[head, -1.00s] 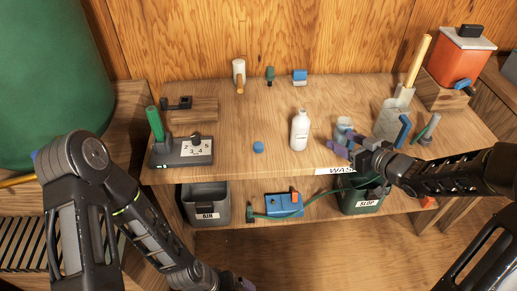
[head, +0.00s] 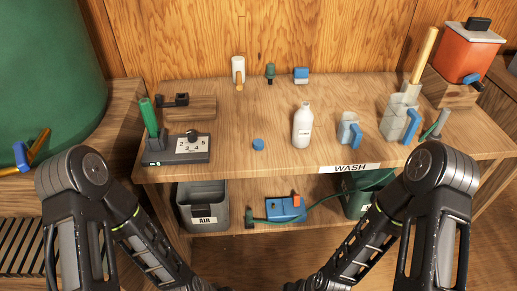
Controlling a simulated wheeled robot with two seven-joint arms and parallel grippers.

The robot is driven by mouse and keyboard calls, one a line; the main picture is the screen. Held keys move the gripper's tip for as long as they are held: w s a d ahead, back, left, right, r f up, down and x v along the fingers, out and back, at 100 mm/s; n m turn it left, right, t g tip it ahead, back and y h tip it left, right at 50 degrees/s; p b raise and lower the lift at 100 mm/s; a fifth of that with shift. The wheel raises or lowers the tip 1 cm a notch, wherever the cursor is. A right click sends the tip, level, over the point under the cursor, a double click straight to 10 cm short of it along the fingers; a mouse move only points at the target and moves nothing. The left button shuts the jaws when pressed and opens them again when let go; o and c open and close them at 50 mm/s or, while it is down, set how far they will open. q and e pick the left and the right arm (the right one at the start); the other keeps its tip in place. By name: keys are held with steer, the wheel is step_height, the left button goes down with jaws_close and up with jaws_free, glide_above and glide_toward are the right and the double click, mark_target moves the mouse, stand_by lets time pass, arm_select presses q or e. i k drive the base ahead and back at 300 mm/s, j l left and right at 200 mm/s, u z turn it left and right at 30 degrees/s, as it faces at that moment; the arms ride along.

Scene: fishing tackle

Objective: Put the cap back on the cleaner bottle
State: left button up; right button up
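The white cleaner bottle (head: 302,128) stands upright on the bench top, right of the middle. Its narrow neck shows no coloured cap on it. A small blue cap (head: 258,144) lies on the bench top to the left of the bottle, apart from it. Both my arms reach down out of the bottom of the head view, so neither gripper shows. Nothing touches the bottle or the cap.
A small cup with a blue handle (head: 348,131) and a larger jug (head: 398,118) stand right of the bottle. A dark numbered device (head: 178,149) sits at left. Small items line the back. Bins (head: 205,208) stand on the lower shelf. Bench around the cap is clear.

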mark_target(303, 118)
steer(key=i+j+u, duration=0.1)
steer(key=j+u, duration=0.15)
steer(key=u, duration=0.15)
steer(key=i+j+u, duration=0.1)
steer(key=j+u, duration=0.25)
steer(key=l, duration=0.1)
